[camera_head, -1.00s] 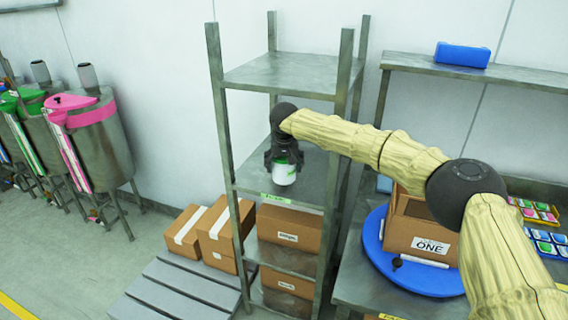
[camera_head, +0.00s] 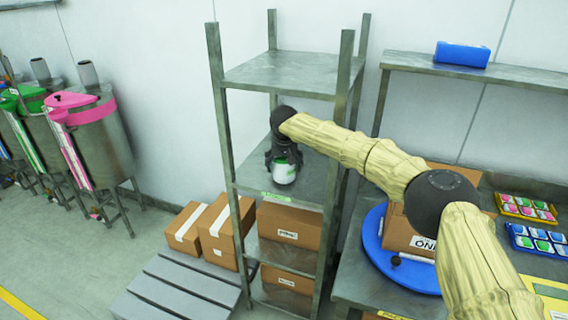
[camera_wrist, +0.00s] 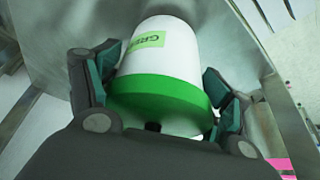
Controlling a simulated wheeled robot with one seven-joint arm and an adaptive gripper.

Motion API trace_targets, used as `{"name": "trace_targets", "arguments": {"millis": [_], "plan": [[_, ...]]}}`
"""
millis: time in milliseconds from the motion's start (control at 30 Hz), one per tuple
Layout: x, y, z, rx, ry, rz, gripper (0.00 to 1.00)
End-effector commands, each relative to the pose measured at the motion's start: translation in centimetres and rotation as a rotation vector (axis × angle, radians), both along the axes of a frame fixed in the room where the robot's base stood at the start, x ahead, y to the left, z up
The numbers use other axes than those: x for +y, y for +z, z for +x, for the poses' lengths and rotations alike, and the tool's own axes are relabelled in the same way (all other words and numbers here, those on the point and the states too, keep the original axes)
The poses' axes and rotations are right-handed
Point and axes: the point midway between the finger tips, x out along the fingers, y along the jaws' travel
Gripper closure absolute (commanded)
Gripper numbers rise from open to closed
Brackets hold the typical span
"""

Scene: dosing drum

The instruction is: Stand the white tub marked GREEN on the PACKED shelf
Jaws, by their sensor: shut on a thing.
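The white tub (camera_head: 284,174) has a green band and is in my gripper (camera_head: 283,160) at the middle level of the metal shelf rack. In the wrist view the tub (camera_wrist: 165,50) shows a green label reading GREEN and a wide green lid end towards my palm. The fingers of my gripper (camera_wrist: 158,95) are shut on it from both sides. The tub looks upright, just over or on the shelf board (camera_head: 312,184), near its front edge; I cannot tell whether it touches. A green label (camera_head: 276,197) is on that shelf's front edge, its text too small to read.
Cardboard boxes (camera_head: 290,226) stand on the lower shelves, and the top shelf (camera_head: 290,72) is bare. Rack posts (camera_head: 222,110) stand close around the tub. At right, a blue turntable (camera_head: 405,273) bears a box (camera_head: 398,232). Steel drums (camera_head: 105,140) stand at left.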

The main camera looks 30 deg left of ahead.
Motion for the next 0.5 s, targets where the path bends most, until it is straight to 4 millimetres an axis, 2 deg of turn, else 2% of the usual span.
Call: {"name": "trace_targets", "arguments": {"millis": [400, 433, 500], "plan": [[0.0, -0.74, 0.0, 0.0, 0.0, 0.0, 0.52], [0.0, -0.75, 0.0, 0.0, 0.0, 0.0, 0.17], [0.0, -0.74, 0.0, 0.0, 0.0, 0.0, 0.05]]}}
